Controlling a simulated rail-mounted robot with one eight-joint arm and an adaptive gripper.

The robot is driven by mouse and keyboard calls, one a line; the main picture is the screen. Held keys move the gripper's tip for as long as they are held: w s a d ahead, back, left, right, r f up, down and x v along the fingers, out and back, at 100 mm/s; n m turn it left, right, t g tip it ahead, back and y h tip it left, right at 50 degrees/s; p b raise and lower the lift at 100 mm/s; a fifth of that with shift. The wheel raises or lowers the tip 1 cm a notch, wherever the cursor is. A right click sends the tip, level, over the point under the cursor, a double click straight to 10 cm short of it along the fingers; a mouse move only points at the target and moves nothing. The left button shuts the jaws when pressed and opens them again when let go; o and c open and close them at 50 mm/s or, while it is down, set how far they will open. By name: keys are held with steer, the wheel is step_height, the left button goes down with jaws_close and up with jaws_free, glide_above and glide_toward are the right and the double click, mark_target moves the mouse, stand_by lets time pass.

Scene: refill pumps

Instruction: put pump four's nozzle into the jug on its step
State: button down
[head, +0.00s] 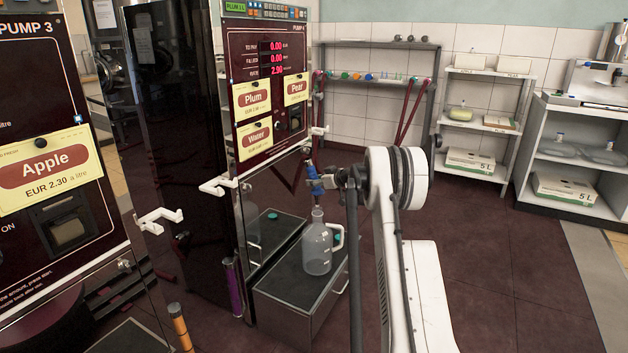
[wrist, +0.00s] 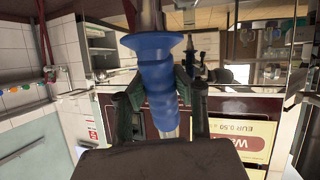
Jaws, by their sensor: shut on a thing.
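Pump four (head: 268,90) stands in the middle of the head view, its display reading 0.00, 0.00 and 2.90. Its step (head: 283,292) is a dark-topped metal box at its foot. A translucent jug (head: 317,256) with a white handle stands upright on the step. My gripper (head: 330,179) is shut on the blue nozzle (head: 315,184), which points down over the jug's mouth. I cannot tell whether the spout tip is inside the neck or just above it. In the wrist view the blue nozzle (wrist: 158,85) sits between both fingers; the jug is not visible there.
Hooked white holders (head: 218,186) stick out from pump four's left side. Pump three (head: 45,150) stands at left. A shelf unit (head: 480,120) stands at the back right. The floor to the right is clear.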

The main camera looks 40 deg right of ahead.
mark_target(319, 197)
stand_by(0.4)
steer(key=shift+f+b, duration=1.8)
steer(key=shift+f, duration=2.1)
steer(key=c, duration=1.4)
jaws_free()
steer(key=shift+s, duration=0.1)
steer(key=v, duration=1.2)
steer(key=shift+r, duration=0.15)
